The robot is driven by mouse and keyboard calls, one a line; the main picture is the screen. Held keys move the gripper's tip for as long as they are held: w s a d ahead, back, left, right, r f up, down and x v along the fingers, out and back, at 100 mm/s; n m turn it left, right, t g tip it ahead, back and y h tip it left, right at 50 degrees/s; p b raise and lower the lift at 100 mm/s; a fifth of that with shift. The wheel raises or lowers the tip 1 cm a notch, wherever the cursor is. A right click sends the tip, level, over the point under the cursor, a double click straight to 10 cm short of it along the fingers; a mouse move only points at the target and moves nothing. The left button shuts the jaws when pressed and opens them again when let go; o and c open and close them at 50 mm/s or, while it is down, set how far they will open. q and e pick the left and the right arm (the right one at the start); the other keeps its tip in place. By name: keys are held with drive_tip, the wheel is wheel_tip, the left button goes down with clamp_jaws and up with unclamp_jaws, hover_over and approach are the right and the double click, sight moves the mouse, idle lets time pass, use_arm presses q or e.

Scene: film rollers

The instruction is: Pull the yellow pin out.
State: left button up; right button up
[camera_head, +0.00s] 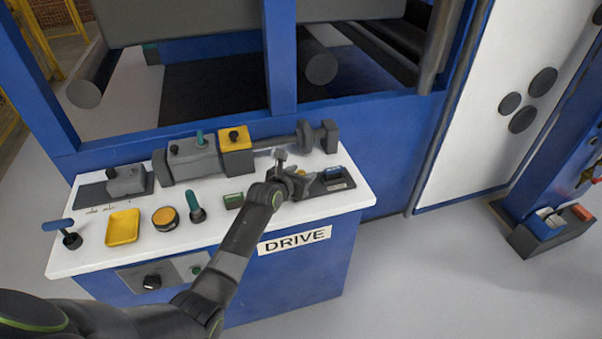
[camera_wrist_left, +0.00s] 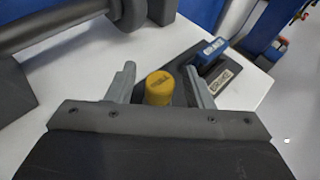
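The yellow pin (camera_wrist_left: 160,88) shows its round yellow head between the two fingers of my left gripper (camera_wrist_left: 161,80) in the left wrist view. The fingers stand open on either side of it, with a gap on each side. In the head view my left gripper (camera_head: 291,168) is over the right part of the white DRIVE console, and only a bit of the yellow pin (camera_head: 301,172) shows by the fingers. The lower part of the pin is hidden. My right gripper is not in view.
The white console top (camera_head: 150,246) carries a yellow tray (camera_head: 123,227), an orange round knob (camera_head: 165,218) and a green-handled lever (camera_head: 195,208). A grey shaft with a yellow block (camera_head: 236,140) runs behind. A dark base with a blue handle (camera_wrist_left: 212,47) is beside the pin.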

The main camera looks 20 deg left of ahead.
use_arm(q)
drive_tip(key=shift+s, duration=0.1)
drive_tip(key=shift+s+a+r, duration=0.1)
drive_tip(key=shift+s+r, duration=0.15)
drive_tip(key=shift+s, duration=0.25)
drive_tip(key=p+v, duration=0.1)
drive_tip(key=v, duration=1.5)
drive_tip(key=shift+p, duration=0.35)
drive_tip(key=shift+s, duration=0.1)
